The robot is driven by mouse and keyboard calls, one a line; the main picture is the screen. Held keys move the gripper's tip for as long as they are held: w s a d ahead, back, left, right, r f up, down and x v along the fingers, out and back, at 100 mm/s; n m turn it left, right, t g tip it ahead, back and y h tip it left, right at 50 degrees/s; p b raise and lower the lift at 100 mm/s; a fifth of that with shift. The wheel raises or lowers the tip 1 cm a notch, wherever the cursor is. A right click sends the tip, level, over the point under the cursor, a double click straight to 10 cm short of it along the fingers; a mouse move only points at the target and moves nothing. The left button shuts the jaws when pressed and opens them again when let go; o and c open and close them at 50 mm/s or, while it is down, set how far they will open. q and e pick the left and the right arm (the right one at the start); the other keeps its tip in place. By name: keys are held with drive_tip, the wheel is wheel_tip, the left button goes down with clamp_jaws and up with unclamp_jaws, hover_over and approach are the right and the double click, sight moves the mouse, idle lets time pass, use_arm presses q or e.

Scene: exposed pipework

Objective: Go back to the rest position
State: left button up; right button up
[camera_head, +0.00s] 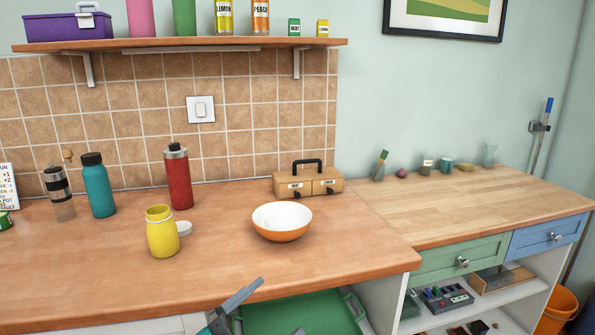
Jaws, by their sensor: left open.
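My left gripper (278,304) is at the bottom edge of the head view, in front of the worktop's front edge. It is open, with one grey finger pointing up and right and only the tip of the other showing. I see nothing between its fingers. Most of my left arm is out of the picture. My right gripper is not in view.
The wooden worktop (90,280) holds a yellow jar (162,232), an orange bowl (282,222), a red bottle (178,180), a teal bottle (98,187) and a wooden box (308,184). A green tray (285,315) lies below the worktop edge, beside my gripper.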

use_arm(q)
drive_tip(key=s+a+f+n+g+y, duration=0.1)
drive_tip(key=s+a+f+n+y, duration=0.3)
drive_tip(key=f, duration=0.4)
drive_tip(key=s+a+f+n+g+y, duration=0.1)
drive_tip(key=s+a+f+n+y, duration=0.3)
drive_tip(key=s+f+n+y, duration=0.1)
drive_tip(key=s+a+f+n+g+y+p, duration=0.1)
drive_tip(key=s+a+f+n+y, duration=0.4)
drive_tip(key=f, duration=0.5)
drive_tip(key=shift+s+f+n+y, duration=0.3)
drive_tip(key=shift+n+y, duration=0.2)
drive_tip(key=shift+n, duration=0.3)
